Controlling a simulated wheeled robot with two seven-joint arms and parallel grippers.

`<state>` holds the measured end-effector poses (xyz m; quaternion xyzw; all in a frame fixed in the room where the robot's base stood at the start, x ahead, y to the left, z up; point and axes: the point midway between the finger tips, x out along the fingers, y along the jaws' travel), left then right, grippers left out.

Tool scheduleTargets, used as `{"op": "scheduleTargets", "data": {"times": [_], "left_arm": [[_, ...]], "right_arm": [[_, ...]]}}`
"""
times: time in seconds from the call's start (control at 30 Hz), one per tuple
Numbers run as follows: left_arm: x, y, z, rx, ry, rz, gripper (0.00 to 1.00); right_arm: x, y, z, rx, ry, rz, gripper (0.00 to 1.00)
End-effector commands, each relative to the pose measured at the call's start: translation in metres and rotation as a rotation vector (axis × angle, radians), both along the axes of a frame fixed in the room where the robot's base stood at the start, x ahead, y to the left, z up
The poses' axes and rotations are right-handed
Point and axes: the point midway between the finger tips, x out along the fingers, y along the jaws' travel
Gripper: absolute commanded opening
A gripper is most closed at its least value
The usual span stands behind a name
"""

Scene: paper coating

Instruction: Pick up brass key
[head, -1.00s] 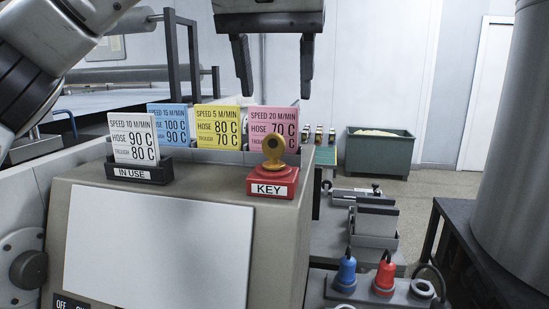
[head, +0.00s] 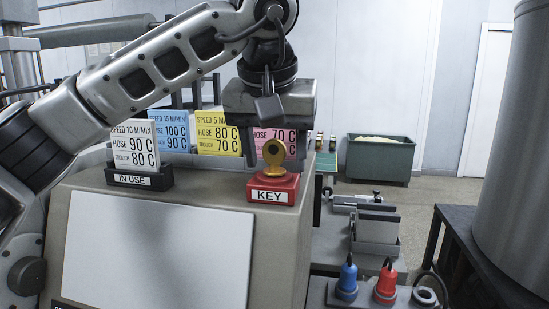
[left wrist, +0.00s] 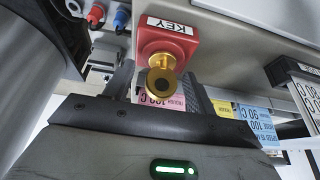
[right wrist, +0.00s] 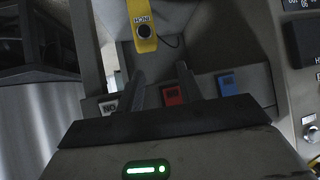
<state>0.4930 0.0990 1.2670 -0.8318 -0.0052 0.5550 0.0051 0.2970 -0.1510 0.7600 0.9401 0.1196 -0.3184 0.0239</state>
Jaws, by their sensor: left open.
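The brass key (head: 274,153) stands upright in a red holder (head: 285,190) labelled KEY, on the right end of the console top. Its round head with a dark hole also shows in the left wrist view (left wrist: 161,82). My left gripper (head: 277,158) has come down over the key, and its fingers point downward. The left wrist view shows the two fingers apart, one on each side of the key's head, with gaps visible. My right gripper (right wrist: 161,72) shows only in the right wrist view, with its fingers apart and nothing between them.
White (head: 135,148), blue (head: 170,130), yellow (head: 218,131) and pink (head: 288,140) cards stand left of and behind the key. The white one sits in a black IN USE holder (head: 139,179). Blue (head: 347,278) and red (head: 386,282) connectors stand lower right.

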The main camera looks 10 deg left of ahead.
Motion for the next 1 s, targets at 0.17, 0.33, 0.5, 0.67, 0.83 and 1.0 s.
{"op": "scheduleTargets", "data": {"times": [0.17,0.33,0.5,0.67,0.83,1.0], "left_arm": [[0.000,0.000,0.000,0.000,0.000,0.001,0.28],[0.000,0.000,0.001,0.000,0.000,0.001,0.07],[0.000,0.000,0.001,0.000,0.000,0.001,0.07],[0.000,0.000,0.006,-0.001,0.000,0.002,0.07],[0.000,-0.001,0.027,-0.001,-0.002,0.001,0.07],[-0.020,-0.002,0.056,0.000,-0.005,-0.002,0.07]], "right_arm": [[0.000,0.000,-0.001,-0.001,0.001,-0.001,0.36],[0.000,-0.001,-0.001,-0.001,0.002,-0.001,0.36],[0.000,-0.001,-0.001,-0.001,0.002,-0.001,0.36],[0.000,-0.001,0.000,-0.001,0.002,-0.001,0.36],[0.000,0.000,0.001,-0.001,0.002,-0.001,0.36],[0.000,0.000,-0.002,0.000,0.001,-0.001,0.36]]}}
